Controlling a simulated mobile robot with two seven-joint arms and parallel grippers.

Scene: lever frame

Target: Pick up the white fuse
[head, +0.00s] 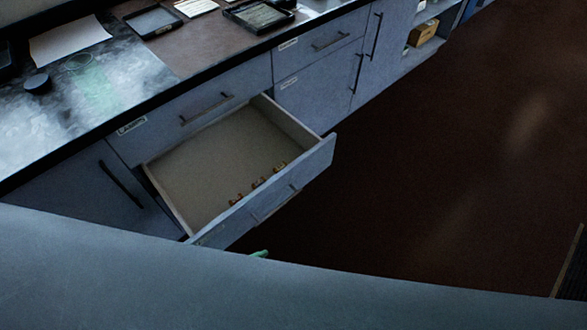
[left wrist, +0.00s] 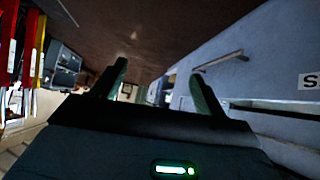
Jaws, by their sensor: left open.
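An open drawer (head: 190,170) in the grey cabinet holds several small orange-brown pieces (head: 258,183), some with pale parts, in a row near its front panel. They look like fuses, but they are too small for me to tell a white one. My left gripper (left wrist: 158,72) shows in the left wrist view with its two green-lined fingers apart and nothing between them. A small green tip (head: 260,253) shows just below the drawer front in the head view; it may be part of that gripper. My right gripper is not in view.
The counter (head: 125,75) above holds a white sheet (head: 68,40), a dark round object (head: 38,84) and black trays (head: 258,14). Shut drawers and doors with bar handles line the cabinet. Brown floor to the right is clear. Red and yellow uprights (left wrist: 30,60) stand left in the left wrist view.

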